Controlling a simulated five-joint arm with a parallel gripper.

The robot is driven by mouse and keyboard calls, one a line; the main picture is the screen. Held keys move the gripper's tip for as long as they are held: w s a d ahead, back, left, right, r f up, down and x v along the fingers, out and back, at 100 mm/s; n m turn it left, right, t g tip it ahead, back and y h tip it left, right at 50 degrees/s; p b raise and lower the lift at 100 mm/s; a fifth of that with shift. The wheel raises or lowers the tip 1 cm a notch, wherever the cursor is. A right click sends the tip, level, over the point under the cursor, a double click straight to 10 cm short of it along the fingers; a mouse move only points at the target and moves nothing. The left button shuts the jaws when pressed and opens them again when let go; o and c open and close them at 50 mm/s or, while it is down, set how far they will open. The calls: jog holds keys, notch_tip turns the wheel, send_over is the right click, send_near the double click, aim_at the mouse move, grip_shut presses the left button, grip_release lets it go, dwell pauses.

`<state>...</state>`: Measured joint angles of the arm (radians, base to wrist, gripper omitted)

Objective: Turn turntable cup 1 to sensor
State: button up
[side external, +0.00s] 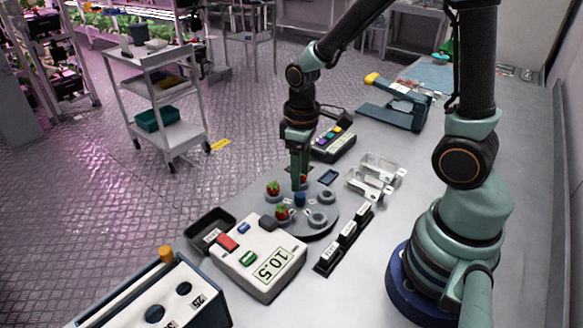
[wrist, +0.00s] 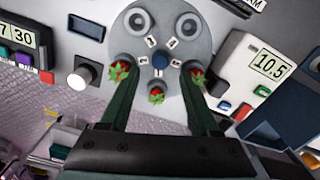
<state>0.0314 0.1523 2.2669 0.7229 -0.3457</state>
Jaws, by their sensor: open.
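The grey turntable (side external: 262,196) stands on the bench with a blue hub (side external: 300,198). Strawberries sit in three of its cups: one on the left (side external: 273,187), one at the front (side external: 282,212), and one partly hidden behind my fingers. Two cups are empty, the right one (side external: 327,196) and the front-right one (side external: 318,219). A dark block, perhaps the sensor (side external: 268,222), sits at the turntable's front-left edge. My gripper (wrist: 157,82) is open, pointing down over the turntable; the middle strawberry (wrist: 156,96) appears between its fingers.
A white meter reading 10.5 (side external: 262,270) stands front-left of the turntable, beside a black tray (side external: 205,222). A black labelled rack (side external: 345,240) and clear holders (side external: 375,180) are to the right. A box with coloured buttons (side external: 335,143) stands behind.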

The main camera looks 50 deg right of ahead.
aim_at(300, 194)
jog(key=shift+f, duration=2.75)
grip_shut()
